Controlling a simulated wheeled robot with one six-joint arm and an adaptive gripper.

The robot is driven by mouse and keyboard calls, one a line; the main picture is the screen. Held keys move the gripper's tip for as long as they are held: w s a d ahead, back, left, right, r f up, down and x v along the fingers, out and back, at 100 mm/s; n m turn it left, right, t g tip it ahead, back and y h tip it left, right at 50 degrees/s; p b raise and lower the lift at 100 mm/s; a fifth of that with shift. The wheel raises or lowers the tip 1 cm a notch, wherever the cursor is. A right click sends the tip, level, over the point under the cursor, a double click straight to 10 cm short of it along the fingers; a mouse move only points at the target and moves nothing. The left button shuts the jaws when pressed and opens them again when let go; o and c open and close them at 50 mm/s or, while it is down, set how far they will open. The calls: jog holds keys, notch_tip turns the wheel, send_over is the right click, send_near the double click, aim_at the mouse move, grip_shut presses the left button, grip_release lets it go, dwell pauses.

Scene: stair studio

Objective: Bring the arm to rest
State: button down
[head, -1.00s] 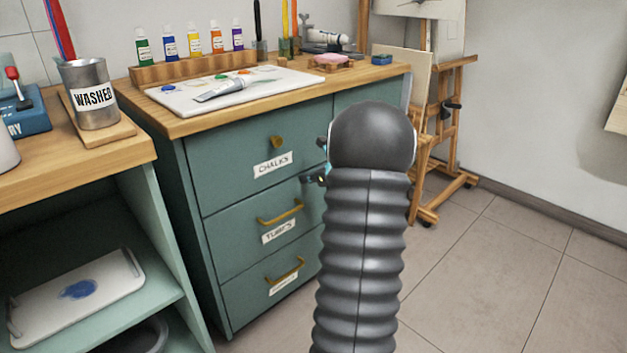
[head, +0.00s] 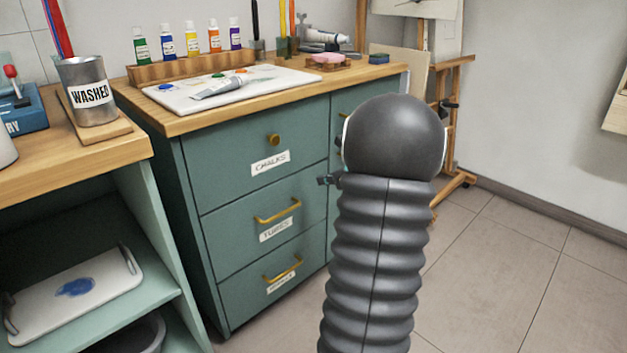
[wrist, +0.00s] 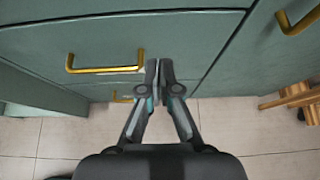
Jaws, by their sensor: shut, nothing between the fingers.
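My gripper (wrist: 159,80) shows in the wrist view with its two fingers together and nothing between them. It hangs in front of the green drawer cabinet (wrist: 210,25), apart from any handle as far as I can tell. In the head view my dark ribbed arm stands in front of the right part of the cabinet (head: 195,190). Most of my gripper is hidden behind the arm there; only a small dark part shows at its left edge.
The cabinet has drawers labelled chalks (head: 270,163) and tubes (head: 276,229), all looking shut. Its top holds a white palette (head: 285,85) and a rack of paint tubes (head: 160,75). A wooden easel (head: 460,100) stands behind right. Tiled floor (head: 530,270) at right is clear.

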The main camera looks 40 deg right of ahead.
jog(key=v, duration=0.5)
jog(key=shift+s+r, duration=0.15)
jog(key=shift+s, duration=0.2)
jog(key=s+a+f+n+g+y, duration=0.1)
jog(key=s+a+f+n+g, duration=0.25)
jog(key=a+n, duration=0.45)
jog(key=s+a+f+n+g+y, duration=0.1)
jog(key=s+a+f+n+g, duration=0.2)
jog(key=a+n, duration=0.45)
jog(key=s+a+r+n, duration=0.3)
jog(key=a+n, duration=0.3)
jog(key=a, duration=0.3)
jog(key=s+a+r+n+h, duration=0.1)
jog(key=s+a+r+n, duration=0.2)
jog(key=a+n, duration=0.4)
jog(key=s+a+r+n+h, duration=0.1)
jog(key=s+a+r+n, duration=0.2)
jog(key=a, duration=0.8)
jog(key=s+n, duration=0.2)
jog(key=n, duration=0.2)
jog(key=shift+s+a+r, duration=0.25)
jog(key=shift+a+r, duration=0.1)
jog(key=shift+r, duration=0.05)
jog(key=shift+n, duration=0.25)
